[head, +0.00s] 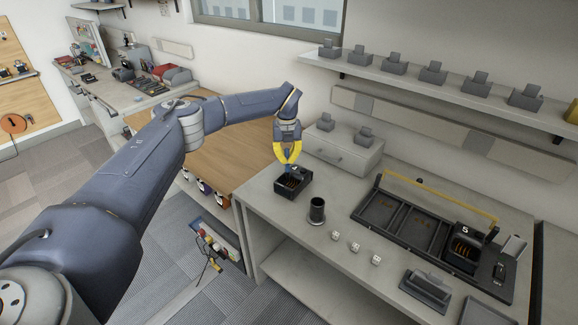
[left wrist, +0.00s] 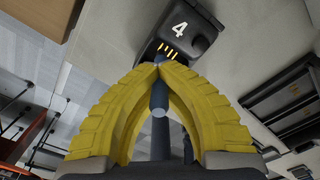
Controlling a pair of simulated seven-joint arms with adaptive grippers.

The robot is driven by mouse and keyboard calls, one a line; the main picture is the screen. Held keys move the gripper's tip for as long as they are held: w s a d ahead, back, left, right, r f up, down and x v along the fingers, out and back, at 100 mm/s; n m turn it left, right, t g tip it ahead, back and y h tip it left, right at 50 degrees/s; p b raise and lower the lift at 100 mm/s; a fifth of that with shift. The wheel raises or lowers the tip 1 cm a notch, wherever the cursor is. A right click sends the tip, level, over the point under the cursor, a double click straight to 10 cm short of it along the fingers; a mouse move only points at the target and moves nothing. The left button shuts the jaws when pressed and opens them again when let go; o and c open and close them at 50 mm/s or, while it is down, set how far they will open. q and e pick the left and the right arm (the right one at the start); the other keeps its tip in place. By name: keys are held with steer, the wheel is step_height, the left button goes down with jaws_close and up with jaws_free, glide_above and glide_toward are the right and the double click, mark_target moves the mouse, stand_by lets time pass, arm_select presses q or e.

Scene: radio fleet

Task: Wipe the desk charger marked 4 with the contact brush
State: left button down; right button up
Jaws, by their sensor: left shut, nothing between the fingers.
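The desk charger marked 4 (head: 303,181) is a small black box with copper-coloured contacts, near the desk's back left. In the left wrist view the charger (left wrist: 190,28) shows a white 4 and its contacts just beyond the fingertips. My left gripper (head: 288,161) points down over it, its yellow fingers shut with tips together. In the left wrist view the tips (left wrist: 158,66) look close to the contacts; I cannot tell whether they touch. A blue-grey rod (left wrist: 160,98) shows between the finger arches; I cannot tell if it is the contact brush. My right gripper is out of view.
A dark cup (head: 316,211) and white cubes (head: 357,247) stand in front. A black tray (head: 371,232) with a yellow bar and a charger marked 5 (head: 465,247) lies right. A grey drawer box (head: 340,157) stands behind. A shelf (head: 400,80) with several grey holders runs above.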

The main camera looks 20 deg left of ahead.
mark_target(287, 149)
arm_select(q)
steer(key=shift+s+r, duration=0.1)
steer(key=shift+r, duration=2.5)
